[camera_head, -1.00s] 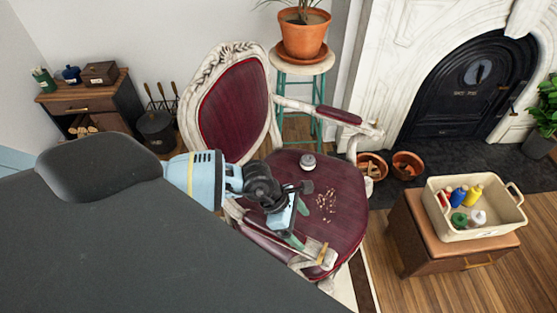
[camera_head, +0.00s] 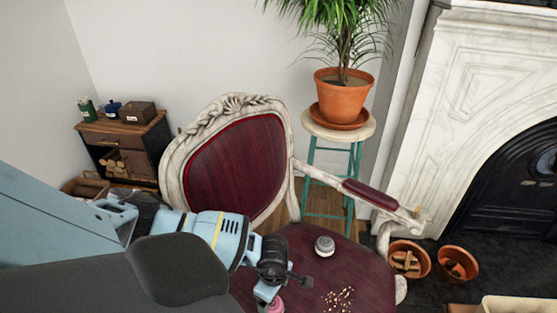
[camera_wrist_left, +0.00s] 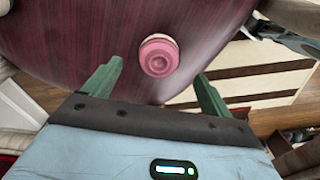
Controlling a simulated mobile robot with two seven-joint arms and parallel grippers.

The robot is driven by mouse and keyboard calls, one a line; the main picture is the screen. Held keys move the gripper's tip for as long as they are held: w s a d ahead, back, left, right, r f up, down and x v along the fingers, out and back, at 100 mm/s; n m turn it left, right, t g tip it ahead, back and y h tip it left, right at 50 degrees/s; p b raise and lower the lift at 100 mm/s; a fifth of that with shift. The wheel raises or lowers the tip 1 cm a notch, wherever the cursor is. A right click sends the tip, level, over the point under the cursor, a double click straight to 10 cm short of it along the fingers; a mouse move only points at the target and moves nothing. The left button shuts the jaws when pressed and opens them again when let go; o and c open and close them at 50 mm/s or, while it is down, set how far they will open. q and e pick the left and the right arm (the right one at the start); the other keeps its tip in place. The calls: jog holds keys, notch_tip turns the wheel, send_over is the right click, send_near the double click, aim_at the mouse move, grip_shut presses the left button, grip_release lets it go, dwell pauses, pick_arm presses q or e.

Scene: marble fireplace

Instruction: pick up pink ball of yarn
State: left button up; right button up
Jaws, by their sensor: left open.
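A small round pink thing (camera_wrist_left: 158,56), which I take to be the pink ball of yarn, is on the dark red chair seat (camera_wrist_left: 60,35). It has a ringed top and a paler edge, and looks more like a spool or jar. In the left wrist view it is ahead of my left gripper (camera_wrist_left: 158,82), between the lines of its two green fingers. The fingers are apart with nothing between them. In the head view only a bit of the pink thing (camera_head: 276,307) shows at the bottom edge, and the left fingertips are not visible. My right gripper is not seen.
A grey-white round item (camera_head: 324,246) and scattered crumbs (camera_head: 339,298) are on the seat. The chair back (camera_head: 238,170) and armrest (camera_head: 371,194) border it. A potted plant (camera_head: 343,98) stands on a stool behind. Terracotta pots (camera_head: 457,264) are on the right.

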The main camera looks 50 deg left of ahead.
aim_at(274, 304)
pick_arm(q)
jog(key=shift+f, duration=0.35)
jog(key=shift+a+f+b, duration=0.1)
jog(key=shift+f+b, duration=0.45)
jog(key=shift+f, duration=3.3)
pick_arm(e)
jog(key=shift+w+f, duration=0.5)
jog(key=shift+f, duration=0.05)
pick_arm(q)
jog(key=c, duration=1.1)
